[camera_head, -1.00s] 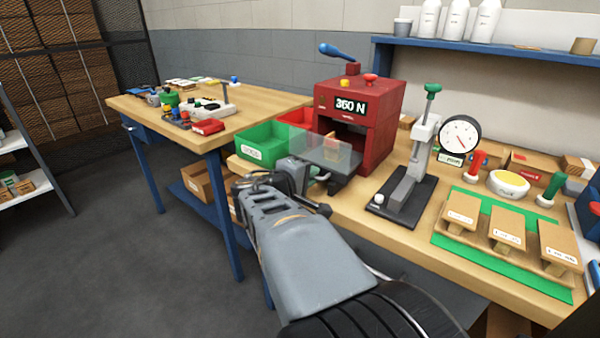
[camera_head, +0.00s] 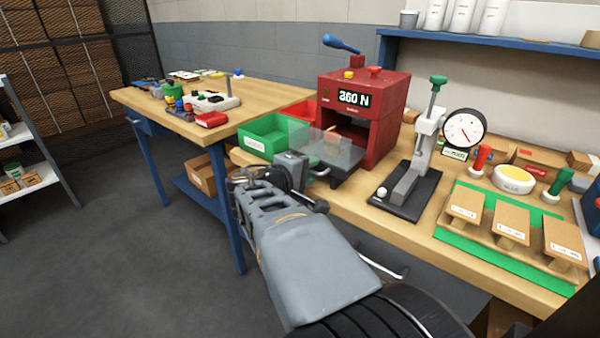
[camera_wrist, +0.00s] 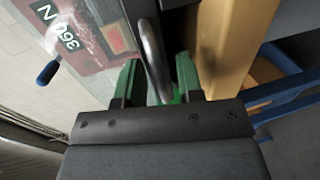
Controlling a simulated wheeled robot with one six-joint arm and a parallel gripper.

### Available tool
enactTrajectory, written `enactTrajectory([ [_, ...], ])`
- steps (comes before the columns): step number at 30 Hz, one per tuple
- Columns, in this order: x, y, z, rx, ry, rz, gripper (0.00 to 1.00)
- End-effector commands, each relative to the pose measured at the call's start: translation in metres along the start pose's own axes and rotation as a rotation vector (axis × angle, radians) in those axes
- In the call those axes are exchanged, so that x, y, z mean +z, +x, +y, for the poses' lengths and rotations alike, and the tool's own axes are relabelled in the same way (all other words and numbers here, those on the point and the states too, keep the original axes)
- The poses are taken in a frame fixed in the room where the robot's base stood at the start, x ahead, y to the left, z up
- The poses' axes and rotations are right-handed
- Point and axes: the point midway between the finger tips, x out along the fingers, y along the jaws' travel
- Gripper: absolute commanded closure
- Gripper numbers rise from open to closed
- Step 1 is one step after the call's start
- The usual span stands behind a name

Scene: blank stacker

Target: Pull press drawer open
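The red press (camera_head: 390,130) with a "360 N" display stands on the wooden bench. Its dark drawer (camera_head: 352,176) is at the front opening, below a clear panel (camera_head: 335,152). My gripper (camera_head: 318,172) is at the drawer's front, left of the press. In the wrist view my gripper (camera_wrist: 158,78) has its green fingers apart. The curved grey drawer handle (camera_wrist: 152,55) runs between them, with some gap showing beside it. Firm contact cannot be made out. The press (camera_wrist: 85,38) also shows there through the clear panel. My wrist hides part of the drawer front in the head view.
A green bin (camera_head: 262,143) and a red bin (camera_head: 302,112) stand left of the press. A dial gauge stand (camera_head: 410,185) is close on its right. A second table (camera_head: 262,97) stands behind at left. The floor (camera_head: 110,240) at left is clear.

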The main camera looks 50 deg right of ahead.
Motion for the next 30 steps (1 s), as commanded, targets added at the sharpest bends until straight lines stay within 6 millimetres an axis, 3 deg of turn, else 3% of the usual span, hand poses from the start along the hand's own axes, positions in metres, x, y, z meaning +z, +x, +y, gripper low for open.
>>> enactTrajectory([
  [5,-0.001,-0.018,0.001,0.001,0.001,0.006,0.66],
  [21,-0.001,-0.112,0.001,0.0,-0.001,0.006,0.66],
  [30,0.0,-0.134,0.0,-0.001,0.0,0.002,0.66],
])
